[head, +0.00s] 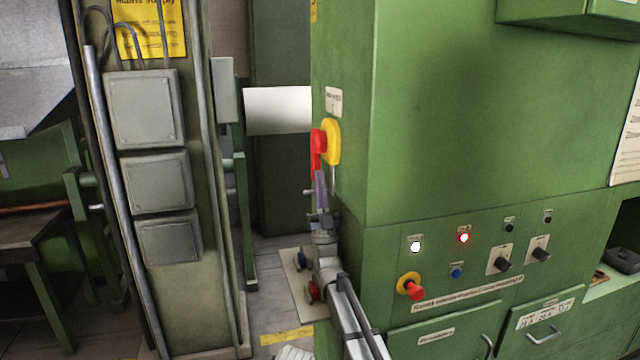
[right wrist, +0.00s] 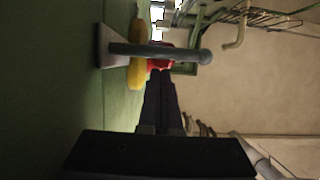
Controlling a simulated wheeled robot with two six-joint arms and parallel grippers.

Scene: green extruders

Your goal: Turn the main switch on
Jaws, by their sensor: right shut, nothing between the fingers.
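The main switch has a red handle (head: 317,150) on a yellow plate (head: 333,142). It sits on the left side face of the green cabinet (head: 345,200). My right gripper (head: 320,180) is shut and empty just below the red handle. In the right wrist view the dark fingers (right wrist: 160,88) point at the switch, whose yellow plate (right wrist: 137,74) and red handle (right wrist: 160,65) are partly hidden by a grey lever handle (right wrist: 160,52). I cannot tell whether the fingertips touch the red handle. My left gripper is not in view.
The cabinet front has a lit white lamp (head: 415,246), a lit red lamp (head: 464,238), a red emergency button (head: 415,290) and black knobs. A pillar with grey boxes (head: 145,108) and pipes stands at the left. A floor gap lies between pillar and cabinet.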

